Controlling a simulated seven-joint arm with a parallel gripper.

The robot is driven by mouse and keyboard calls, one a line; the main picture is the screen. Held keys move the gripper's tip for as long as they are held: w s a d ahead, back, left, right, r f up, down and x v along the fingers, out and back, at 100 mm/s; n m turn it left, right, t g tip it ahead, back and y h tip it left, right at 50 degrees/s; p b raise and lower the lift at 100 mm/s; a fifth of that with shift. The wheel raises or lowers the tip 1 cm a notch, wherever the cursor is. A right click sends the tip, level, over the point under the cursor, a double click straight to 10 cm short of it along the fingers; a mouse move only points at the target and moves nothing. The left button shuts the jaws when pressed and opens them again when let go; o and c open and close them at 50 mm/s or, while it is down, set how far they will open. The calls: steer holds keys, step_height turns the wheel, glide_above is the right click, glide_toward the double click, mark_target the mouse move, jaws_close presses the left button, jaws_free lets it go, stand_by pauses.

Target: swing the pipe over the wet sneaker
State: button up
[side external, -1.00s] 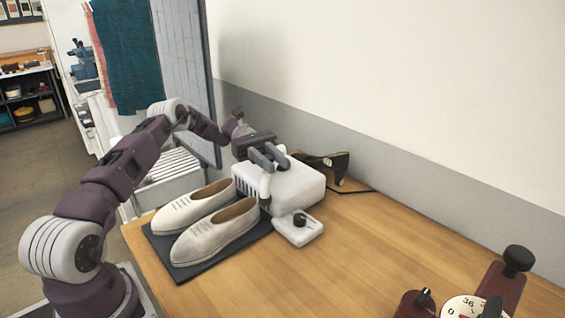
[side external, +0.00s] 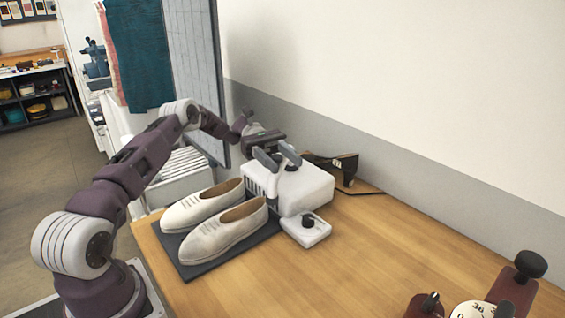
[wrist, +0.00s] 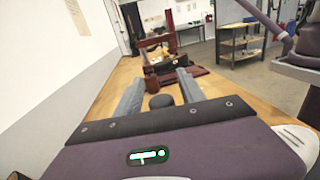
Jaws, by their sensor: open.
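Two pale lace-up sneakers lie side by side on a dark mat (side external: 196,268), a farther one (side external: 200,204) and a nearer one (side external: 224,231). I cannot tell which is wet. Right behind them stands a white box (side external: 313,187) with a slatted left side. No pipe is clearly made out; the part by the slats is small and partly hidden. My gripper (side external: 278,158) is above the box's left part, fingers apart and empty. In the wrist view, a black knob (wrist: 160,101) shows between the open fingers (wrist: 158,92).
A small white unit with a black knob (side external: 307,230) sits in front of the box. A dark object with a cord (side external: 338,164) lies behind it near the wall. A red device with a dial (side external: 475,310) stands front right. The wooden table (side external: 385,235) between is clear.

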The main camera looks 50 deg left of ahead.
step_height(320, 180, up, 10)
steer(key=shift+f, duration=0.1)
steer(key=shift+c, duration=0.3)
